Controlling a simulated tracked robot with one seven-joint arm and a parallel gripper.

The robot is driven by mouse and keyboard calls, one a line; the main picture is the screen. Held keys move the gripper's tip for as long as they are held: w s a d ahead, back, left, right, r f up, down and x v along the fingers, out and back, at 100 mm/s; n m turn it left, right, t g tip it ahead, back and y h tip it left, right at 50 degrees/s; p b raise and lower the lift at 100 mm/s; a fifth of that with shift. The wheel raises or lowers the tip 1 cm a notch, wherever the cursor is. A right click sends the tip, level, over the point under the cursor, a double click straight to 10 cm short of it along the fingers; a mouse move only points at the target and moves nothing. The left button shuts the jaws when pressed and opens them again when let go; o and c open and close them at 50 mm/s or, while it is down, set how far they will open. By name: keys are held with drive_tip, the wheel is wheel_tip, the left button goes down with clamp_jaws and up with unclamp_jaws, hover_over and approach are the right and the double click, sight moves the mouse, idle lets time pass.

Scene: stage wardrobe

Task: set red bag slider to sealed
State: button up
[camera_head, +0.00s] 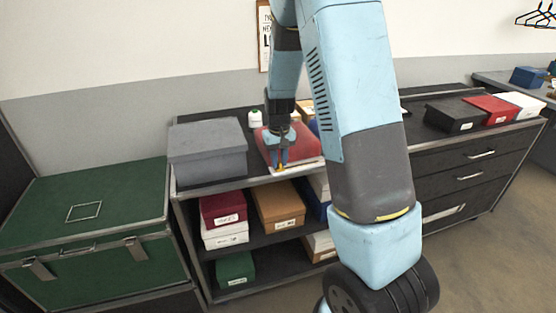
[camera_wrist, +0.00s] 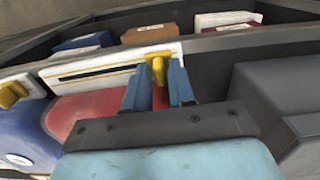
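The red bag (camera_head: 304,146) lies on top of the black shelf unit, and its red body also shows in the wrist view (camera_wrist: 85,110). Along its edge runs a white strip (camera_wrist: 75,68) with a dark slot and a thin yellow line. A yellow slider (camera_wrist: 158,71) sits at the right end of this strip in the wrist view. My gripper (camera_wrist: 159,82) points at the slider, with one blue finger on each side of it. Whether the fingers press on it is unclear. In the head view, my gripper (camera_head: 281,163) is over the bag's front edge.
A blue bag (camera_wrist: 25,135) with its own yellow slider (camera_wrist: 12,93) is close at left in the wrist view. A grey box (camera_head: 207,152) stands left of the red bag. Several boxes fill the shelves below. A green trunk (camera_head: 85,230) stands at left.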

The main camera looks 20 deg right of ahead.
clamp_jaws()
idle(1.0)
